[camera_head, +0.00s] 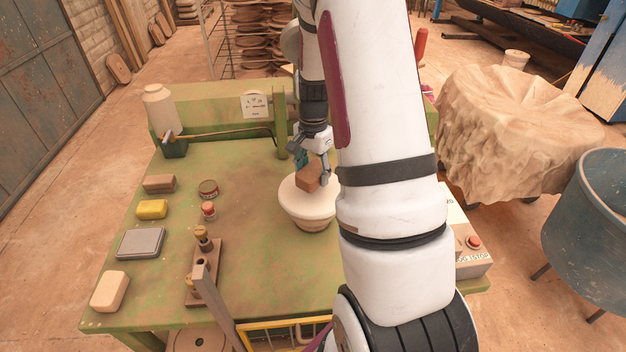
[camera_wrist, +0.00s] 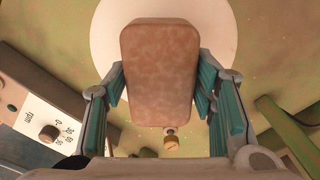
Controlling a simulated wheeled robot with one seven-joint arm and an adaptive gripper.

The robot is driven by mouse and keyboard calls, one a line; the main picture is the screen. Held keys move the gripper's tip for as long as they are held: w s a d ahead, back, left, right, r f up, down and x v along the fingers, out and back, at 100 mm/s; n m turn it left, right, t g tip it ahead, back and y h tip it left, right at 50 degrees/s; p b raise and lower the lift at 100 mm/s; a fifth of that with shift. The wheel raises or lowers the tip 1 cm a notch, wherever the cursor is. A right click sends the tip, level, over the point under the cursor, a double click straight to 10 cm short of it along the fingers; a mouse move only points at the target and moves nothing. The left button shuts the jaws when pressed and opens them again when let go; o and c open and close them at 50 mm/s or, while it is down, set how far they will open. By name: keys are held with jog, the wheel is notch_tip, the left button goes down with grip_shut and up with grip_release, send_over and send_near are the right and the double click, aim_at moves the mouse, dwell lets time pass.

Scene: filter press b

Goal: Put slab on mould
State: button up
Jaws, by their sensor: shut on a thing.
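My gripper (camera_head: 314,168) is shut on a brown clay slab (camera_head: 309,178), with a finger on each side of it. The slab is over the pale round top of the mould (camera_head: 309,219), a wide bowl-like form standing on the green table. In the wrist view, the slab (camera_wrist: 160,72) sits between the teal-padded fingers, with the white disc of the mould (camera_wrist: 218,28) beyond it. Whether the slab touches the mould or hangs just above it, I cannot tell. My arm covers the area right of the mould in the head view.
On the green table (camera_head: 250,275) are a brown block (camera_head: 159,184), a yellow sponge (camera_head: 152,209), a grey pad (camera_head: 140,243), a cream block (camera_head: 110,291) and a small tin (camera_head: 208,189). A lever press (camera_head: 204,270) stands left of the mould. A control box (camera_head: 470,250) is at right.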

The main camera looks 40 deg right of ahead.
jog(key=shift+w+d+f, duration=0.15)
jog(key=shift+w+f, duration=0.05)
jog(key=shift+f, duration=0.15)
jog(key=shift+f+p, duration=0.4)
jog(key=shift+f, duration=1.05)
jog(key=shift+f, duration=0.2)
jog(key=o, duration=1.5)
jog(key=shift+o, duration=0.2)
jog(key=shift+r, duration=0.1)
